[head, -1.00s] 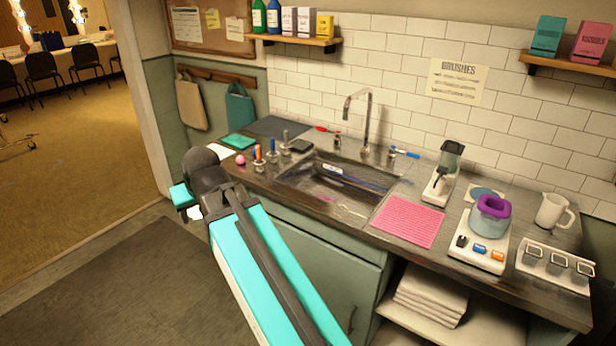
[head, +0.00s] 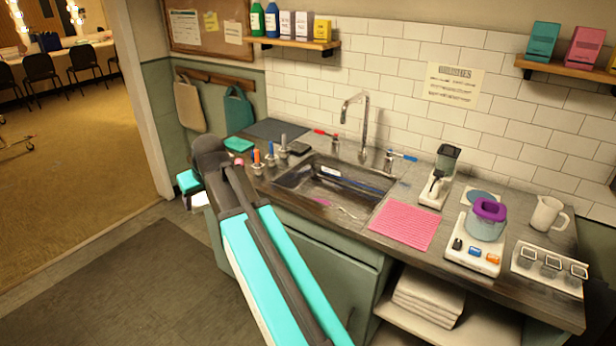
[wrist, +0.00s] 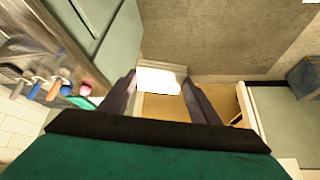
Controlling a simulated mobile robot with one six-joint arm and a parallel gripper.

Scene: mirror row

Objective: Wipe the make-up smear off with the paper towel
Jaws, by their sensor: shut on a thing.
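My gripper (head: 194,202) hangs in front of the counter's left end, above the floor. In the wrist view its two dark fingers stand on either side of a white, flat piece, the paper towel (wrist: 158,80), and are shut on it. The towel also shows as a small white patch under the gripper in the head view (head: 201,199). I cannot make out a make-up smear in either view. My arm hides part of the counter's left end.
The counter holds a sink (head: 335,184), a pink mat (head: 402,222), a purple-rimmed container (head: 487,220) and a white mug (head: 547,214). Several upright handles (head: 270,155) and a pink ball (wrist: 86,89) are near the left end. Open floor (head: 110,280) lies in front.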

